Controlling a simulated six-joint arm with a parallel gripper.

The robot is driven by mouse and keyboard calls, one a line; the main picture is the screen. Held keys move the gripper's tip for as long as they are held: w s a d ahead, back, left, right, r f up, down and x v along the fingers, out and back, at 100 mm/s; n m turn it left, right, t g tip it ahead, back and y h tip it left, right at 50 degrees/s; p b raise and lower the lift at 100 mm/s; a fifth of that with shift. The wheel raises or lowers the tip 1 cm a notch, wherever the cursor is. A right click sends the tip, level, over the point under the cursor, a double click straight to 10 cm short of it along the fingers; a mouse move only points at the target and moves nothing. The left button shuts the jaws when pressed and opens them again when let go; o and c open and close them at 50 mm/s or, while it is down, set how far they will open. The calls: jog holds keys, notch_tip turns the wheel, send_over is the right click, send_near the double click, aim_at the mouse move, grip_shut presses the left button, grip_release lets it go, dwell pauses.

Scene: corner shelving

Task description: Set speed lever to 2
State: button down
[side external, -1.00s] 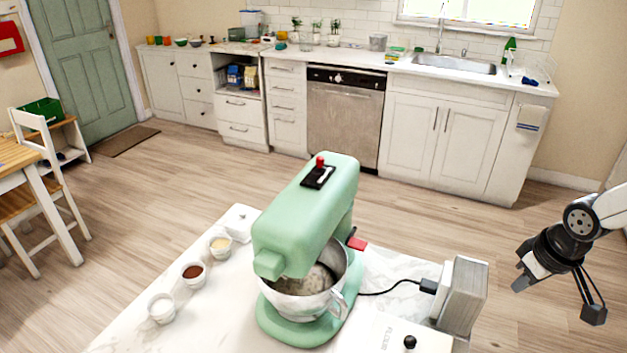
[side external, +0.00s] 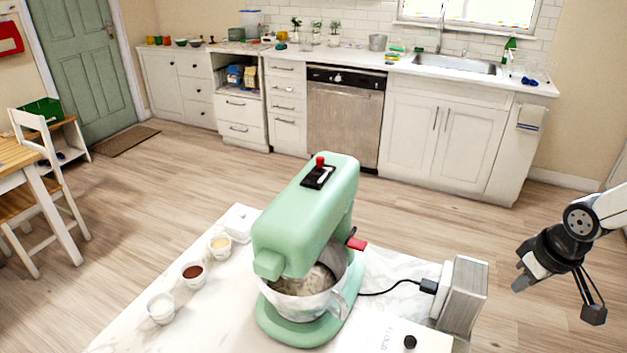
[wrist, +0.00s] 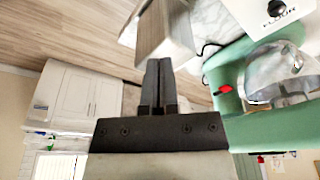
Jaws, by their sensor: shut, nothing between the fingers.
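The green stand mixer (side external: 300,220) stands on the marble-topped table in the side view, with a steel bowl (side external: 300,303) under its head. A red knob (side external: 320,162) stands on a black plate on top of the head. A red-tipped lever (side external: 357,243) sticks out from the mixer's side; it also shows in the wrist view (wrist: 223,89). I cannot tell which is the speed lever, and no numbers are readable. My gripper (side external: 593,313) hangs at the right, well clear of the mixer. In the wrist view its fingers (wrist: 159,65) are together and empty.
A grey-white block (side external: 463,297) with a plugged-in cord stands between the mixer and my gripper. A flour container (side external: 400,338) is at the table's front. Small bowls (side external: 193,274) stand left of the mixer. Open floor lies behind the table.

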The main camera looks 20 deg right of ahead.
jog(key=c, duration=0.7)
grip_release()
jog(key=shift+w, duration=0.2)
jog(key=shift+o, duration=0.7)
jog(key=w+r+n+t, duration=0.1)
jog(key=w+t, duration=0.3)
jog(key=w, duration=0.6)
jog(key=shift+w+a+r, duration=0.2)
jog(key=shift+w+r, duration=0.15)
jog(key=shift+r, duration=0.2)
jog(key=n+t+y, duration=0.3)
jog(key=n+y, duration=0.7)
jog(key=y, duration=0.5)
send_near(321, 157)
jog(key=shift+w+a+f, duration=0.15)
jog(key=shift+w+a, duration=0.05)
jog(key=shift+a, duration=0.3)
jog(key=shift+w+a+f, duration=0.15)
jog(key=shift+w+a, duration=0.1)
jog(key=shift+a, duration=0.25)
jog(key=shift+w+a+n, duration=0.1)
jog(key=shift+n, duration=0.2)
jog(key=shift+x, duration=3.75)
